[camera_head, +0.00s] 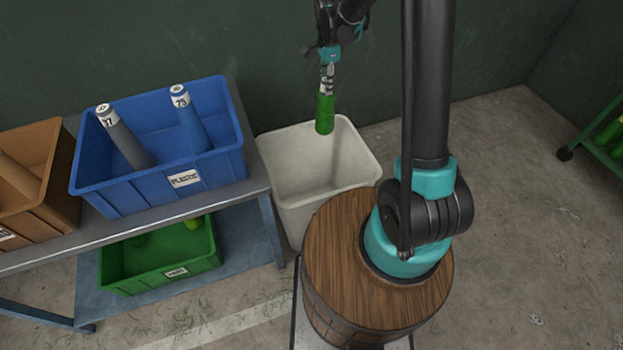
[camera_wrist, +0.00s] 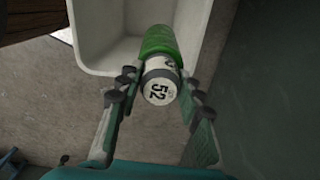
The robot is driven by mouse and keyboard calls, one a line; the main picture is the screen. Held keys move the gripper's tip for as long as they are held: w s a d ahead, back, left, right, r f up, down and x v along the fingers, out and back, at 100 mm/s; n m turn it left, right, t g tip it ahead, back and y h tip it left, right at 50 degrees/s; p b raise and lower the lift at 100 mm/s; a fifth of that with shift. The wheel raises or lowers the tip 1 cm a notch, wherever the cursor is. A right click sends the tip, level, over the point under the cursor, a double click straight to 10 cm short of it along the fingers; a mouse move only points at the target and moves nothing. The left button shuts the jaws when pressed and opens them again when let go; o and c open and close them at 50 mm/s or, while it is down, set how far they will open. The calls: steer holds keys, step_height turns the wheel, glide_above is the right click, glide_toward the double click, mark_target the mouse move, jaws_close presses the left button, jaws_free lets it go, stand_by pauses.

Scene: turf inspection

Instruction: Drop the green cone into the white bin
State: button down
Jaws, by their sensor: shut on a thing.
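The green cone (camera_head: 325,113) hangs from my gripper (camera_head: 327,80) above the white bin (camera_head: 357,148) in the head view. My gripper is shut on the cone's white-banded end, and the cone's green part points down. In the wrist view, the cone (camera_wrist: 157,42) has a white end marked 52 between the two fingers of my gripper (camera_wrist: 157,88). The white bin (camera_wrist: 88,40) lies beyond it, and the cone appears over its opening. The part of the bin interior that shows looks empty. My base hides the bin's lower right part in the head view.
A metal table (camera_head: 262,180) stands left of the bin. It bears a blue crate (camera_head: 215,178) with two numbered cones and a brown crate (camera_head: 62,165). A green crate (camera_head: 150,280) is on the lower shelf. A green rack (camera_head: 600,150) stands at the far right.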

steer(key=shift+n, duration=0.3)
steer(key=shift+s+a+f, duration=0.25)
steer(key=shift+s+f, duration=1.05)
steer(key=shift+f, duration=0.45)
steer(key=shift+s+a+f, duration=0.25)
steer(key=shift+s+f, duration=1.1)
steer(key=shift+f, duration=0.35)
steer(key=shift+s+a+f, duration=0.25)
steer(key=shift+s+f, duration=1.05)
steer(key=shift+f, duration=0.45)
steer(key=c, duration=0.9)
jaws_free()
steer(key=shift+r, duration=0.1)
step_height(320, 180, up, 12)
steer(key=shift+f, duration=0.1)
